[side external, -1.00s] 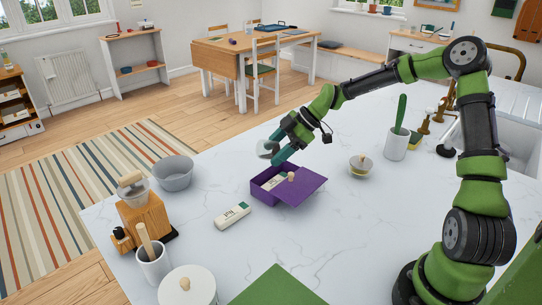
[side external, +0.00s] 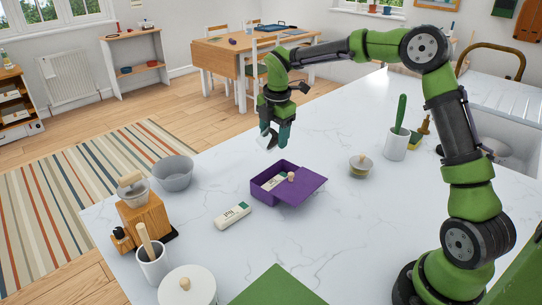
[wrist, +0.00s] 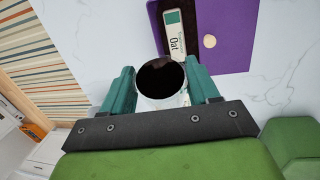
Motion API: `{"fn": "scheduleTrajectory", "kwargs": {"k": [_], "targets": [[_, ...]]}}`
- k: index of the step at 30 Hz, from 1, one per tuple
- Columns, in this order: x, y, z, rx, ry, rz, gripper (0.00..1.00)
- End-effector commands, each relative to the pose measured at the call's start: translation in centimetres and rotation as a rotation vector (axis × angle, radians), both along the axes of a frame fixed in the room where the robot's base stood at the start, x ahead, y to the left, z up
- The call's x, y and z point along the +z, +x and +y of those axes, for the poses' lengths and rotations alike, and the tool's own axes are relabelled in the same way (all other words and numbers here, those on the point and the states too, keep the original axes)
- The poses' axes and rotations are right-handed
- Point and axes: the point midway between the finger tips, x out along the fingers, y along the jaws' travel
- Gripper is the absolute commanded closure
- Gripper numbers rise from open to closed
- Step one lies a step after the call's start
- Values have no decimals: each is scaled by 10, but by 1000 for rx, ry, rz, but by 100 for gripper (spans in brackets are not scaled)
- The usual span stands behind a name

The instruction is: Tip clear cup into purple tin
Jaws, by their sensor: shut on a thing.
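The clear cup (wrist: 161,97) with dark contents is between the fingers of my gripper (wrist: 163,92) in the wrist view. In the side external view the cup (side external: 267,138) shows as a pale shape at my gripper (side external: 275,135), held above the counter behind the tin. The cup looks roughly upright, its mouth facing the wrist camera. The purple tin (side external: 263,195) stands on the counter with its lid (side external: 304,188) off to its right side, leaning or resting there. A carton marked Oat (wrist: 176,34) lies inside the tin.
Another white carton (side external: 232,216) lies left of the tin. A grey bowl (side external: 174,174) stands further left. A small lidded pot (side external: 360,165) and a white utensil holder (side external: 396,144) stand to the right. The counter around the tin is mostly clear.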

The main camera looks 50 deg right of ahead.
Motion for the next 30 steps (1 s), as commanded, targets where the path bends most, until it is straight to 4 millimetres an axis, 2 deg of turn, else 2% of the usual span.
{"fn": "scheduleTrajectory", "kwargs": {"k": [21,30], "targets": [[22,4,38,409,-870,-120,74],[22,1,46,492,-1095,-212,74]]}}
